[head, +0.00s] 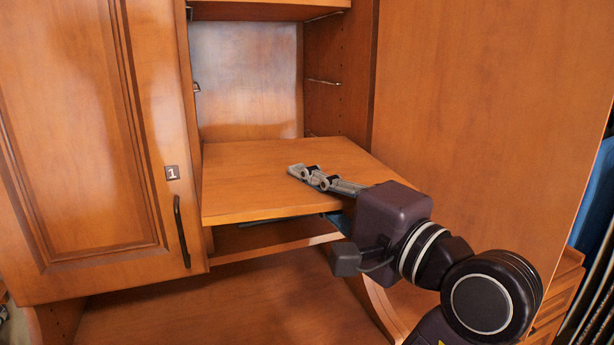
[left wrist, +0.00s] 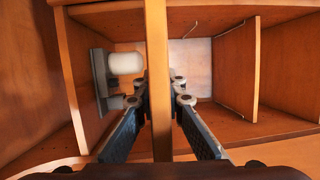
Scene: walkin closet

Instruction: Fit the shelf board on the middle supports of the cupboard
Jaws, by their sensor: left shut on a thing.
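The wooden shelf board (head: 255,182) is held roughly level in the cupboard opening, its front part sticking out towards me. My left gripper (head: 318,180) is shut on its front right part, one grey finger on top and the other mostly hidden below. The left wrist view shows the board (left wrist: 157,75) edge-on between both fingers. In the cupboard, a thin wire support (head: 323,81) on the right wall and a small support (head: 196,87) on the left wall are above the board. The board hides whether its back touches anything. My right gripper is not in view.
Another shelf (head: 265,10) sits higher up on a wire support (head: 323,17). A cupboard door (head: 85,130) marked 1 stands at left. A white cylinder on a grey part (left wrist: 126,63) shows beside the board in the left wrist view. The space between board and upper shelf looks empty.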

